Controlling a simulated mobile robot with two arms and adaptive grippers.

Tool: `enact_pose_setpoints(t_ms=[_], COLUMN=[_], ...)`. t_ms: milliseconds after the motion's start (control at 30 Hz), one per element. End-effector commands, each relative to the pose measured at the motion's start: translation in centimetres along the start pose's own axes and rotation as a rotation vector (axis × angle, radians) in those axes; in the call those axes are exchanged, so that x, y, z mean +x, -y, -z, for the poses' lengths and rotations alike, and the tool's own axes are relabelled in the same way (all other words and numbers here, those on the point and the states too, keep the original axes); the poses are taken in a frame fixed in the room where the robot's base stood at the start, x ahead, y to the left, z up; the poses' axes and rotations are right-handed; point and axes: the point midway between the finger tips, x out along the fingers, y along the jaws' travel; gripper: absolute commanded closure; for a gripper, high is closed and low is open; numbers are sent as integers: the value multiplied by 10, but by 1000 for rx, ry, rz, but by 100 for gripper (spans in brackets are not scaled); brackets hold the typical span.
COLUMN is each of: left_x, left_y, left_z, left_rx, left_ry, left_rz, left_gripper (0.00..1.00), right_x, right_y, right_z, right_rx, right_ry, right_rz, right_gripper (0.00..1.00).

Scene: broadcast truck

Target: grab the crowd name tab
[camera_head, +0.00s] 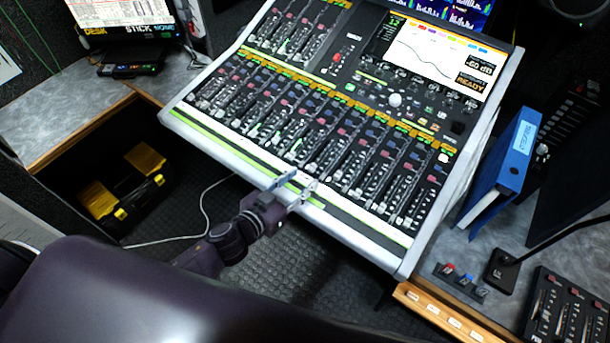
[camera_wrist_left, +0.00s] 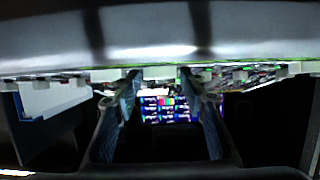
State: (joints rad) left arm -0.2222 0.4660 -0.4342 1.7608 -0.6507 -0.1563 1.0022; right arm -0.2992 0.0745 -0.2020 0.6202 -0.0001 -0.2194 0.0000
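My left gripper (camera_head: 297,188) is at the front edge of the mixing console (camera_head: 330,222), near the middle of its green strip. Its two fingers are apart with nothing between them; the left wrist view also shows the open fingers (camera_wrist_left: 158,82), close to the console edge. Small pale name tabs (camera_head: 434,308) sit in a row on a wooden rail (camera_head: 405,290) at the lower right. Their lettering is too small to read, so I cannot tell which one is the crowd tab. My right gripper is not in view.
A blue binder (camera_head: 514,150) stands on the right desk, near a microphone base (camera_head: 501,268) and a small control panel (camera_head: 562,310). A black and yellow toolbox (camera_head: 127,190) is at the left under the desk. Dark floor is open below the console.

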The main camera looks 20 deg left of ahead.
Motion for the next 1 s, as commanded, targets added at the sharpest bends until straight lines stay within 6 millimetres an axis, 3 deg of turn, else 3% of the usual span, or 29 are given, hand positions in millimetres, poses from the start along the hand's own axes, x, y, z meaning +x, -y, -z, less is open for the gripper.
enact_pose_setpoints(t_ms=[233, 433, 767, 1000], left_x=[2, 2, 1, -6], left_y=[0, 0, 0, 0], left_z=[0, 0, 2, 26], left_rx=[0, 0, 0, 3], left_ry=[-1, 0, 0, -4], left_rz=[0, 0, 0, -2], left_gripper=[61, 83, 84, 84], right_x=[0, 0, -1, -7], right_y=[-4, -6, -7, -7], right_z=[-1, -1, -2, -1], right_rx=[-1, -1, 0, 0], right_ry=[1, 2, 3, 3], right_rz=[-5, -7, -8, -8], right_gripper=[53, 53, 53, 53])
